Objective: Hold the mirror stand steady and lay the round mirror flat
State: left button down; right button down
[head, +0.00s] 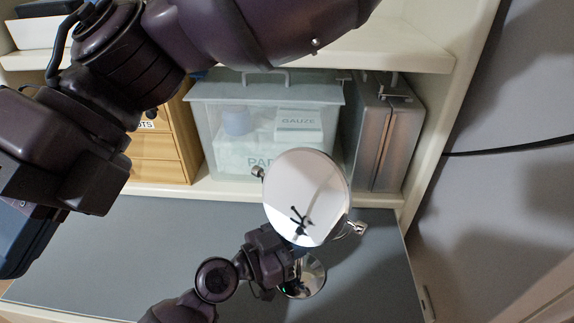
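The round mirror (300,190) stands tilted, its bright face towards me, with a dark reflection low on it. Chrome pivot knobs show at its left and right edges. The stand's round chrome base (312,277) rests on the grey surface; the mirror hides most of the post. My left gripper (284,260), on the arm from the lower left, is at the post between mirror and base. Its fingertips are partly hidden, so I cannot tell whether it is closed on the post. My other arm fills the upper left, close to the camera; I see no fingertips on it.
Behind the mirror, a shelf holds a clear bin (215,120) with gauze and pads, a grey metal case (400,135) and wooden drawers (165,158). The grey surface (130,245) is clear left of the stand. A wall with a dark cable (510,149) is at right.

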jog(key=s+d+f+n+t+h, duration=0.3)
jog(key=d+f+n+h, duration=0.2)
jog(key=f+n+h, duration=0.15)
jog(key=n+t+h, duration=0.6)
jog(key=n+t, duration=1.2)
jog(key=n, duration=0.6)
send_near(302, 168)
jog(key=x, duration=0.7)
jog(key=shift+w+d, duration=0.15)
jog(key=shift+w, duration=0.1)
